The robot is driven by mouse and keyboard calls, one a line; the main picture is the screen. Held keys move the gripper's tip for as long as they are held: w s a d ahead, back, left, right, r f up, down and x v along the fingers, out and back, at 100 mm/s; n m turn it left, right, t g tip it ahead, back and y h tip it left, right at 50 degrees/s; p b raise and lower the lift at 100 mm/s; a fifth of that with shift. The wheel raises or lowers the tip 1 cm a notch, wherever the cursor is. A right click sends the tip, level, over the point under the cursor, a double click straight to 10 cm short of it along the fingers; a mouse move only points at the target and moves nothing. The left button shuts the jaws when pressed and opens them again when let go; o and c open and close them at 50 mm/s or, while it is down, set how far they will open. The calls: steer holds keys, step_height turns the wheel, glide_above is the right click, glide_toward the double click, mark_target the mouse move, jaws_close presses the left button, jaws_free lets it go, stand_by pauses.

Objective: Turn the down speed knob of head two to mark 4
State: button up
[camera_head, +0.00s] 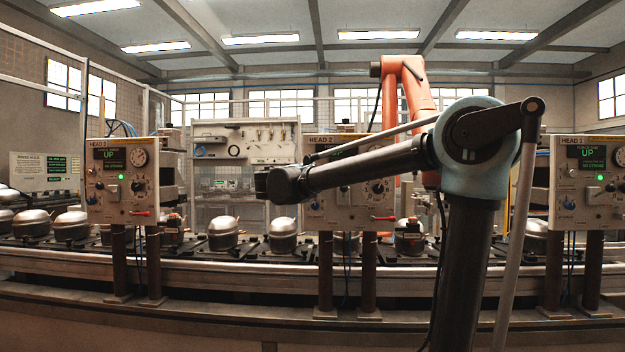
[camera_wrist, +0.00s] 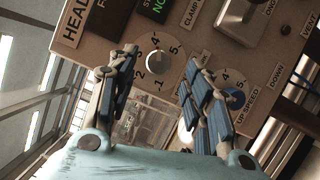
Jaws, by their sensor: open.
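The head two panel (camera_head: 345,210) stands in the middle of the head view, partly behind my arm. In the wrist view the panel (camera_wrist: 95,30) looks tilted. A grey round knob (camera_wrist: 157,62) with a scale of 1 to 5 shows between my fingertips; its label cannot be read, and its pointer is unclear. A blue knob (camera_wrist: 236,99) by the words "UP SPEED" is partly behind the right finger. My gripper (camera_wrist: 161,60) is open, its fingers on either side of the grey knob, with no visible contact. It also shows in the head view (camera_head: 268,185).
Compressors (camera_head: 222,233) stand on a conveyor (camera_head: 170,262) below.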

steer(key=v, duration=0.8)
steer(key=shift+d+f, duration=0.1)
